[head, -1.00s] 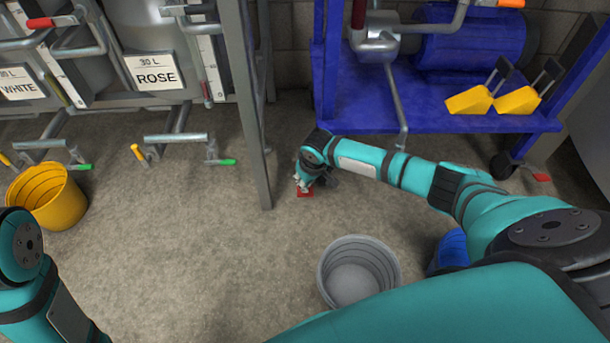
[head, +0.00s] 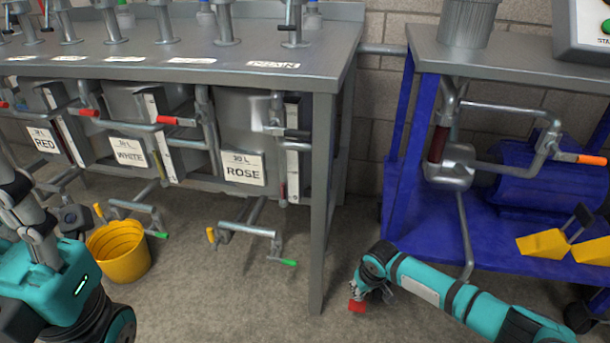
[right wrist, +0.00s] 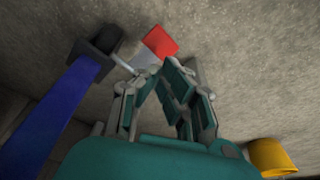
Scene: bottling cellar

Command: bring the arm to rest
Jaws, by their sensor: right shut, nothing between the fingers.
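My right gripper (head: 366,288) points down near the floor, close to the front left leg of the blue cart. It is shut and empty, and its fingers also show in the right wrist view (right wrist: 166,80). A red pedal (head: 357,306) lies low at the fingertips; it looks like a caster brake of the cart. In the right wrist view the red pedal (right wrist: 160,42) is just beyond the fingers; I cannot tell whether they touch it. My left gripper (head: 42,225) is at the left edge, partly cut off, and its opening is unclear.
A steel bench (head: 329,75) with tanks labelled RED, WHITE and ROSE fills the left and middle. A yellow bucket (head: 119,262) stands on the floor.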

